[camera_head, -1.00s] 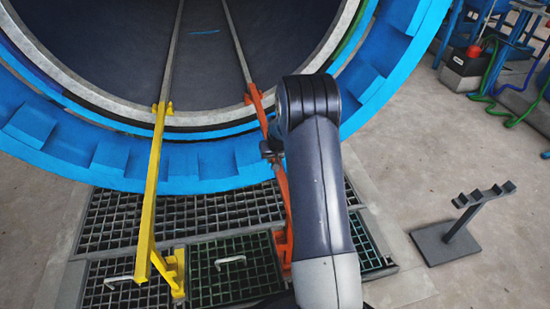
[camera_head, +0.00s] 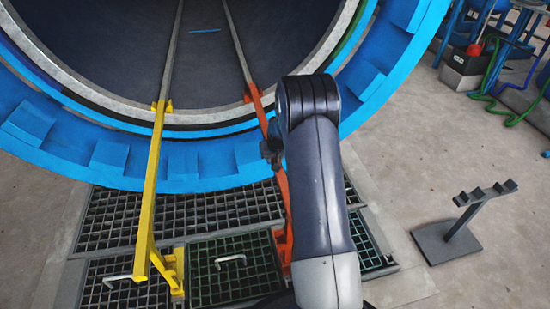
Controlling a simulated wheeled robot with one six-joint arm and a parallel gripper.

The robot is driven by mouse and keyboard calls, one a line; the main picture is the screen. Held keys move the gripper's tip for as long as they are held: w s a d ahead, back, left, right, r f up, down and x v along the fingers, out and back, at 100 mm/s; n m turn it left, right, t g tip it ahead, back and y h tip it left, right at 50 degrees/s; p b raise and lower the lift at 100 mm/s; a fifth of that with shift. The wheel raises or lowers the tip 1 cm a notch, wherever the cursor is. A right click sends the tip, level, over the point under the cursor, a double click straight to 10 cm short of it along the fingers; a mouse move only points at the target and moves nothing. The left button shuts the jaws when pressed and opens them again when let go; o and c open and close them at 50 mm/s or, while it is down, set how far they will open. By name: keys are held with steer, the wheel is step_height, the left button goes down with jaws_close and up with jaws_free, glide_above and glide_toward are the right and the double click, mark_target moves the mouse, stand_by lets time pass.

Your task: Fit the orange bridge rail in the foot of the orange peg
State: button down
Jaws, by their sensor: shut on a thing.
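The orange bridge rail (camera_head: 259,112) runs from the lip of the autoclave opening down toward the floor grating, in line with the right inner rail. Its upper end sits by an orange fitting at the lip; the orange peg cannot be told apart from it. The lower part (camera_head: 282,190) passes beside my arm and ends near an orange support (camera_head: 282,248) over the grating, partly hidden by my arm. My gripper (camera_head: 268,152) is at the rail's middle, shut on it; its fingers are small and partly hidden behind my wrist.
A yellow bridge rail (camera_head: 151,190) with a yellow support stands parallel on the left. The blue autoclave ring (camera_head: 130,160) curves behind. Floor gratings (camera_head: 215,270) with handles lie below. A dark stand (camera_head: 450,240) is at right, with clear floor around it.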

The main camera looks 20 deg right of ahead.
steer(key=shift+s+f, duration=0.1)
steer(key=shift+f, duration=0.25)
steer(key=shift+r, duration=0.1)
steer(key=shift+r, duration=0.55)
steer(key=shift+p, duration=0.35)
stand_by(1.3)
steer(key=shift+f+b, duration=1.2)
steer(key=shift+f, duration=0.35)
steer(key=c, duration=1.4)
jaws_free()
steer(key=o, duration=0.4)
steer(key=shift+c, duration=0.2)
